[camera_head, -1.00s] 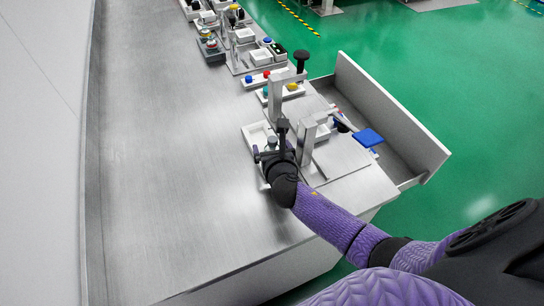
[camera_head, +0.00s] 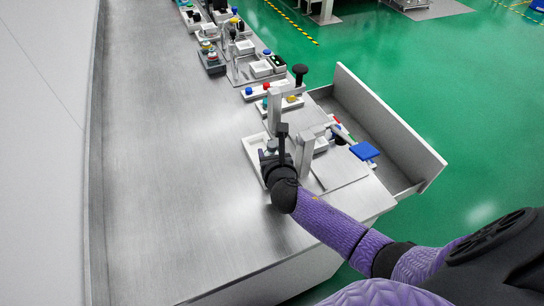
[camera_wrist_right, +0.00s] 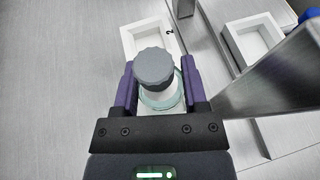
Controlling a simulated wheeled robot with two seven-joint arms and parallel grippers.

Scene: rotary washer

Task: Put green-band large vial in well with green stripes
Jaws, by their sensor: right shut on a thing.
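My right gripper (camera_head: 273,153) is low over the metal worktop, at the near end of the row of equipment. In the right wrist view, its purple fingers (camera_wrist_right: 160,86) are shut on a vial with a grey cap (camera_wrist_right: 154,66) and a pale greenish clear ring under it. The vial looks upright; its lower part and any coloured band are hidden. A white open well marked "2" (camera_wrist_right: 129,43) lies just beyond the vial. In the head view, a white tray (camera_head: 250,150) shows beside the gripper. I cannot make out green stripes. My left gripper is not in view.
A metal upright (camera_wrist_right: 268,78) stands close on the right of the gripper, with another white well (camera_wrist_right: 232,40) beyond it. More trays stand farther back. The worktop's left side is clear.

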